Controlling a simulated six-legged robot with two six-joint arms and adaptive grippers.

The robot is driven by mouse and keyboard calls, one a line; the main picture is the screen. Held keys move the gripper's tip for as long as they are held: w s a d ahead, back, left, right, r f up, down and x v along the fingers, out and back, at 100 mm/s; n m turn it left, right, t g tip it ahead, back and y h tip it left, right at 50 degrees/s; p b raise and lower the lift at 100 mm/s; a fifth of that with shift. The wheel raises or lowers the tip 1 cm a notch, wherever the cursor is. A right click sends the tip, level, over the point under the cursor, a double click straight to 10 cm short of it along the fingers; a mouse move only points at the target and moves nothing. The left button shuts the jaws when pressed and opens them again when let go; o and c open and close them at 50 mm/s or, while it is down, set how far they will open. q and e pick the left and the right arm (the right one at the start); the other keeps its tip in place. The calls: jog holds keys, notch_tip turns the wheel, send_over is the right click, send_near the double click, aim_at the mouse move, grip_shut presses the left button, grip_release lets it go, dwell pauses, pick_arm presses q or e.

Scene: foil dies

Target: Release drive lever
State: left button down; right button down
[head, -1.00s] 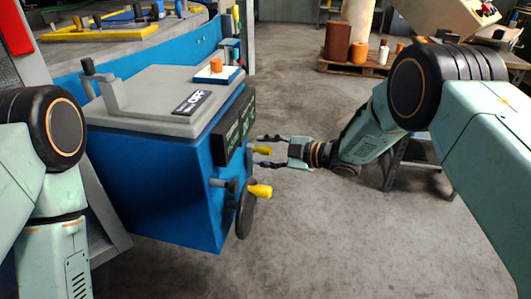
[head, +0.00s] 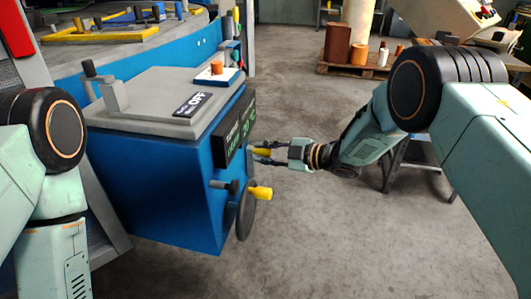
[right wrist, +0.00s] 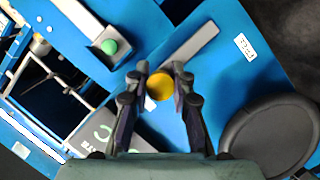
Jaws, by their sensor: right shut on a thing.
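A yellow knob (head: 262,152) sticks out from the right side of the blue machine cabinet (head: 165,190), below its dark display. I take it to be the drive lever's knob. In the right wrist view the round yellow knob (right wrist: 159,87) sits between the fingertips, with a grey bar (right wrist: 188,47) behind it. My right gripper (head: 265,151) is shut on this knob, its fingers on both sides. The rest of the lever is mostly hidden in the head view. My left gripper is not in view; only part of my left arm shows.
A dark handwheel (head: 246,212) and another yellow handle (head: 260,193) sit just below the gripper. A grey lid with an "OFF" sign (head: 193,103) tops the cabinet.

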jog(key=shift+s, duration=0.1)
jog(key=shift+s+a+f+n+t+y+b, duration=0.2)
jog(key=shift+s+n+t, duration=0.25)
jog(key=shift+s+n, duration=0.35)
jog(key=shift+s+a+f+n+t+y+b, duration=0.15)
jog(key=shift+s+a+f+n+t, duration=0.15)
jog(key=shift+s+n+t, duration=0.5)
jog(key=shift+s+a+f+n+t+y+b, duration=0.1)
jog(key=shift+s+a+f+n+t+y, duration=0.25)
jog(key=shift+n, duration=0.75)
jog(key=shift+s+d, duration=0.1)
jog(key=shift+s, duration=0.05)
jog(key=c, duration=1.1)
grip_release()
jog(key=shift+r, duration=0.1)
jog(key=v, duration=1.2)
jog(key=shift+r, duration=0.25)
jog(key=shift+c, duration=0.2)
